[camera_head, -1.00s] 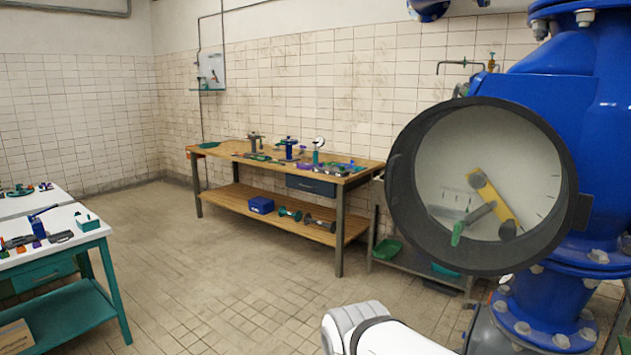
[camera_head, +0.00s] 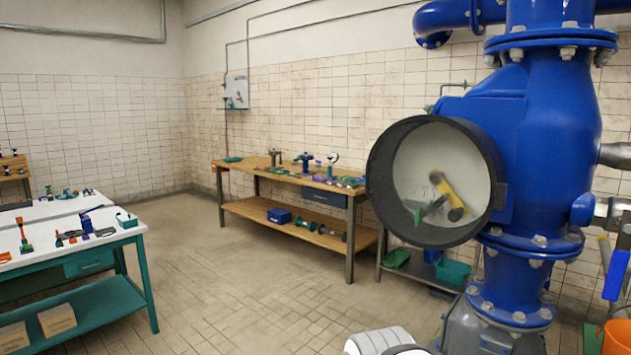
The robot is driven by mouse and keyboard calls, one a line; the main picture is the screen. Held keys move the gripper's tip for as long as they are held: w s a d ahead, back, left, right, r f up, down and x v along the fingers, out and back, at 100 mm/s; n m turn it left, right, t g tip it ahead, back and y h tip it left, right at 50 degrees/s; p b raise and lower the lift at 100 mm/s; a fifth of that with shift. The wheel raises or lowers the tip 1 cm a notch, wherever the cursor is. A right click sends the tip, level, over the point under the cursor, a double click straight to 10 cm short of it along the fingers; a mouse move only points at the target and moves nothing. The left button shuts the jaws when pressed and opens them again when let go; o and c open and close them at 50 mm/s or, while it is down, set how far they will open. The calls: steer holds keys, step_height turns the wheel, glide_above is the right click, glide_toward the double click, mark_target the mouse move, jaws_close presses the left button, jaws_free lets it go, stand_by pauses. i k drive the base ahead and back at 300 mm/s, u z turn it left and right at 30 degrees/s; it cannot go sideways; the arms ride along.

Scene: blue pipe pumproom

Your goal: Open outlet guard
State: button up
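A round dark guard (camera_head: 383,213) with a thick rim stands out from the side of the large blue pipe body (camera_head: 545,130). Its clear or whitish face shows a yellow bar (camera_head: 447,191) and a grey lever with a green tip (camera_head: 419,215) inside. A small dark block sits at the right side of the rim, against the blue housing. I cannot tell whether the guard is latched. My gripper is not in view; only a white part of my arm shows at the bottom edge, below and left of the guard.
A wooden workbench (camera_head: 262,180) with tools stands along the back wall. A white-topped teal table (camera_head: 120,238) is at the left. A low grey stand with green bins (camera_head: 452,271) is under the guard. An orange bucket (camera_head: 615,275) is at the right edge. The tiled floor between is clear.

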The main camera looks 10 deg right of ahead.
mark_target(498, 191)
steer(key=z, duration=0.2)
steer(key=i, duration=0.85)
steer(key=u, duration=0.1)
